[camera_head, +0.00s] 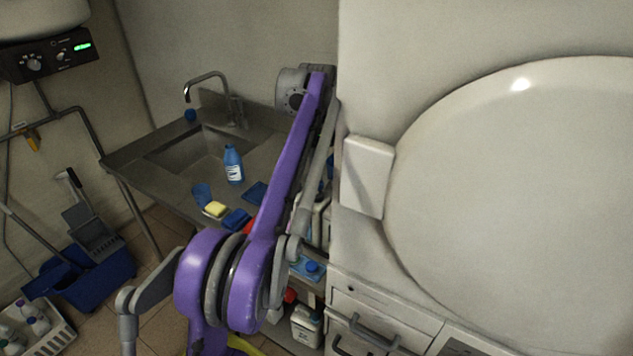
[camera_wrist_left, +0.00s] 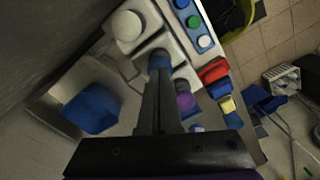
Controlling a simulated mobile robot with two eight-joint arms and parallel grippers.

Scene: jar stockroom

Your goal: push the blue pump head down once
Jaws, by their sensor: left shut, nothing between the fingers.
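In the left wrist view my left gripper (camera_wrist_left: 160,72) is shut and empty, its fingers together over a group of containers. A small blue cap-like top (camera_wrist_left: 158,61) shows right at the fingertips; whether they touch it I cannot tell. A larger blue top (camera_wrist_left: 90,108) sits on a pale container to the left of the fingers, apart from them. I cannot tell for sure which of these is the blue pump head. In the head view my purple arm hides the gripper and most of these containers. My right gripper is in neither view.
A white cap (camera_wrist_left: 128,26) and a tray of coloured caps (camera_wrist_left: 205,41) crowd the fingers. In the head view a blue bottle (camera_head: 233,166) and a yellow sponge (camera_head: 215,209) stand by the sink (camera_head: 190,150). A large pale machine (camera_head: 520,190) blocks the right.

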